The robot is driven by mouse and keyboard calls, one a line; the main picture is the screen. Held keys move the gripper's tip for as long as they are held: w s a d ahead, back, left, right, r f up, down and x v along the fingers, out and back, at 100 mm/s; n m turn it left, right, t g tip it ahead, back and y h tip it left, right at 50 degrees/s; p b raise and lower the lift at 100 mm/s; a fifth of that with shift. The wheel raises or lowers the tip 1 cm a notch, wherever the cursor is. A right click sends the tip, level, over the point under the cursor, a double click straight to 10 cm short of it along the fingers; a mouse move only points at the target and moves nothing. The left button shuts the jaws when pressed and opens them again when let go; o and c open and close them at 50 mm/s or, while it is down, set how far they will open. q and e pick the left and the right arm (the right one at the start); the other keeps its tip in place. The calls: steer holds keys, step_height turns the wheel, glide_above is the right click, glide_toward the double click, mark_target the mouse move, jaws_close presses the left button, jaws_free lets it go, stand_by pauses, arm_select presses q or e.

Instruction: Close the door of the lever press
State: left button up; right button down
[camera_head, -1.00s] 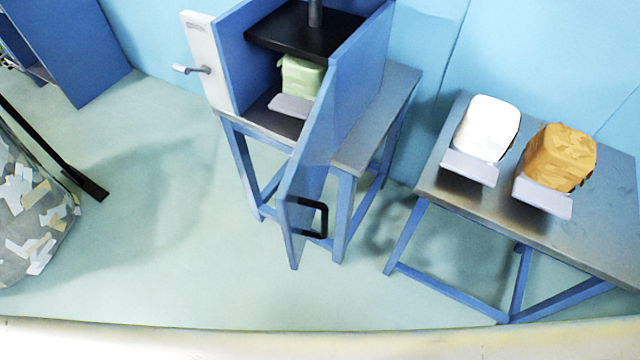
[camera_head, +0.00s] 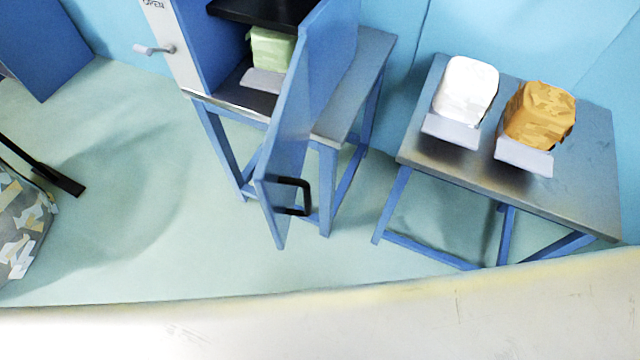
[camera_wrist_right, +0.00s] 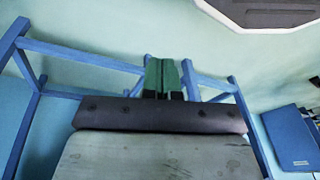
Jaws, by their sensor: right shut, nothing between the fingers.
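The lever press stands on a blue-legged table (camera_head: 375,60) in the head view. Its blue door (camera_head: 285,150) is swung open toward me, with a black handle (camera_head: 297,196) near its front edge. Inside the press, a pale green block (camera_head: 272,48) sits under a black plate (camera_head: 265,10). A grey lever (camera_head: 155,49) sticks out from the white panel at the left. My right gripper (camera_wrist_right: 165,72) shows in the right wrist view with its green fingers together and nothing between them. Blue table legs show around it. Neither gripper shows in the head view.
A second table (camera_head: 440,90) at the right holds a white block (camera_head: 466,88) and an orange-brown block (camera_head: 540,115) on grey trays. A bag of paper scraps (camera_head: 20,225) and a black bar (camera_head: 55,178) lie at the left.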

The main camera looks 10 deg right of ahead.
steer(key=w+a+r+m+t+y+b, duration=0.2)
steer(key=w+r+m+t+y, duration=0.35)
steer(key=w+r, duration=1.25)
steer(key=a+r+n+y, duration=0.1)
steer(key=a+r+y, duration=0.35)
steer(key=r, duration=0.85)
steer(key=a+r+n+y, duration=0.1)
steer(key=a+r+y, duration=0.3)
steer(key=r, duration=0.8)
arm_select(q)
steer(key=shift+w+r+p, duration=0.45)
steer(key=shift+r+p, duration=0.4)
steer(key=shift+p, duration=1.15)
arm_select(e)
steer(key=w+a+y, duration=0.1)
steer(key=w+a, duration=0.1)
steer(key=a, duration=0.9)
steer(key=shift+w+a, duration=0.15)
steer(key=shift+w, duration=0.1)
